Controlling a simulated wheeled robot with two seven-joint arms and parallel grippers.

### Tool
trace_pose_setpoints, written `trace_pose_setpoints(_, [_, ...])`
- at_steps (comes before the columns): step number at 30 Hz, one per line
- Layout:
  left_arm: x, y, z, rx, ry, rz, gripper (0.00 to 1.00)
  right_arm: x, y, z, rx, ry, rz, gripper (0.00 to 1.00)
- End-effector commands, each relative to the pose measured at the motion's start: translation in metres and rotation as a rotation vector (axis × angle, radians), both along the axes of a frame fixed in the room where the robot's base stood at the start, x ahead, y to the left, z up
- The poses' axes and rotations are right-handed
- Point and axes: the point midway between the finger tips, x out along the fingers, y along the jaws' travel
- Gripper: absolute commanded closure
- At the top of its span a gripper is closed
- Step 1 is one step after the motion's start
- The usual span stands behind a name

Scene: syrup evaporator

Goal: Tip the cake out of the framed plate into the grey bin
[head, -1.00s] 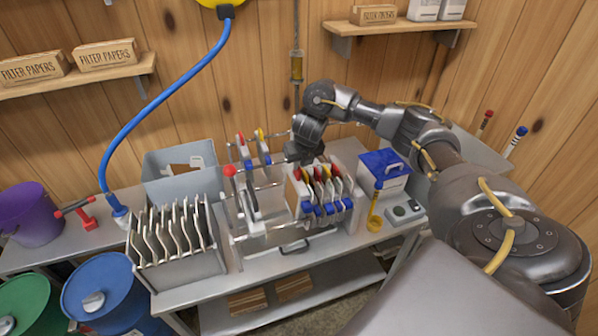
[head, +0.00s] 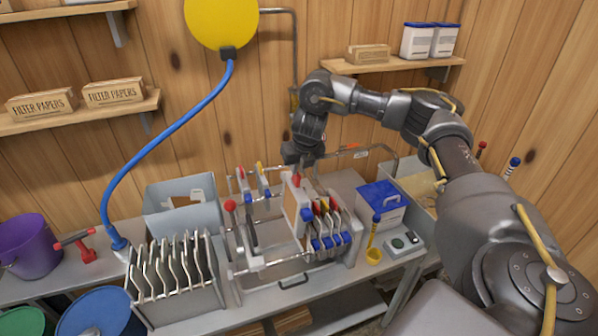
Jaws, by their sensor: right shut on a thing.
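My right gripper (head: 298,172) reaches in from the right and is shut on a framed plate (head: 293,208) by its top edge. The plate stands upright, a little higher than the row of plates (head: 326,222) just right of it. Its tan face turns left, and its lower edge is partly hidden by the rack. A grey bin (head: 209,217) stands at the back left with a pale, cut-out-looking piece inside. A second grey open container (head: 432,207) with tan contents is at the right, partly behind my arm. My left gripper is out of view.
A metal rack (head: 262,262) with rails holds the plates. A blue hose (head: 160,138) hangs at left.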

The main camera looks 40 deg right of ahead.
Motion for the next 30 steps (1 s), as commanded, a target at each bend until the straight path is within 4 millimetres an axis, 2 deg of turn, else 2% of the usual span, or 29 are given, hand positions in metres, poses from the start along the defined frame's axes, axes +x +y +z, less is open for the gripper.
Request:
trace_pose_setpoints(13, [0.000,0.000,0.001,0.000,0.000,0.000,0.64,0.001,0.000,0.004,0.001,-0.004,0.000,1.00])
trace_pose_setpoints(24, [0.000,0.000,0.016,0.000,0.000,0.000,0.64,0.001,0.000,0.032,0.000,-0.004,0.002,1.00])
trace_pose_setpoints(30, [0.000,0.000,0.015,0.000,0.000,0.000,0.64,0.001,0.000,0.032,0.001,-0.002,0.001,1.00])
